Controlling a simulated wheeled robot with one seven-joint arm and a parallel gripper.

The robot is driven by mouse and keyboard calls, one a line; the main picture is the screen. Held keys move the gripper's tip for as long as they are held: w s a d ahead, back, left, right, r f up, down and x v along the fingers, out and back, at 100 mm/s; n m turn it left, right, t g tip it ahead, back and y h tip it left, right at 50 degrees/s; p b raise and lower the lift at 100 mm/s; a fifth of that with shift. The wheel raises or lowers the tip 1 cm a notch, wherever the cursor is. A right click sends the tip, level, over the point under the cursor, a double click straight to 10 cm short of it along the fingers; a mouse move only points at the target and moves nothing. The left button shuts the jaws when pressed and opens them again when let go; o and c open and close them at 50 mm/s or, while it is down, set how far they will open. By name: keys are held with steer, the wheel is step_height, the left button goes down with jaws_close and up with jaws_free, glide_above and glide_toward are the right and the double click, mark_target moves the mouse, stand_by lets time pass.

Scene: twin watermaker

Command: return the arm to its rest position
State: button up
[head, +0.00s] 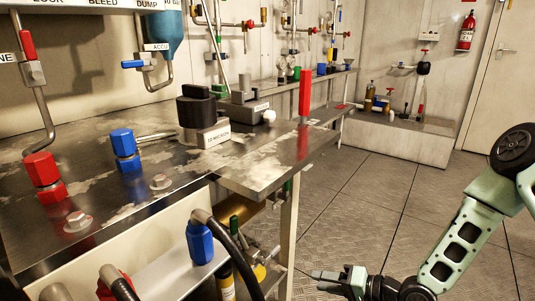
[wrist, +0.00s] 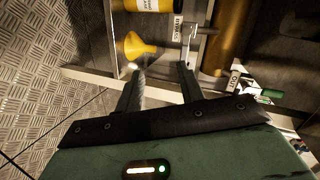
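My arm (head: 465,235) is mint green with dark joints. It comes in from the right edge of the head view and bends down to the lower middle. My gripper (head: 325,277) is low over the floor, to the right of the metal bench, pointing left. In the wrist view my gripper (wrist: 160,78) has its two dark fingers apart with nothing held between them. A yellow funnel (wrist: 139,47) lies beyond the fingertips, apart from them as far as I can tell.
The metal bench (head: 110,205) carries red and blue fittings, with its corner near the arm. A red upright handle (head: 305,94) stands at its far edge. Hoses and bottles sit underneath. The plated floor (head: 345,215) is clear towards the door (head: 502,70).

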steer(key=s+a+r+n+g+h, duration=0.1)
steer(key=s+r+n+g+h, duration=0.85)
steer(key=s+r, duration=1.3)
step_height(320, 180, up, 33)
steer(key=s+n+t+h+p, duration=0.1)
steer(key=t+h+p, duration=0.1)
steer(key=p, duration=3.1)
steer(key=shift+s, duration=0.25)
steer(key=shift+a+n, duration=0.15)
steer(key=shift+n, duration=0.1)
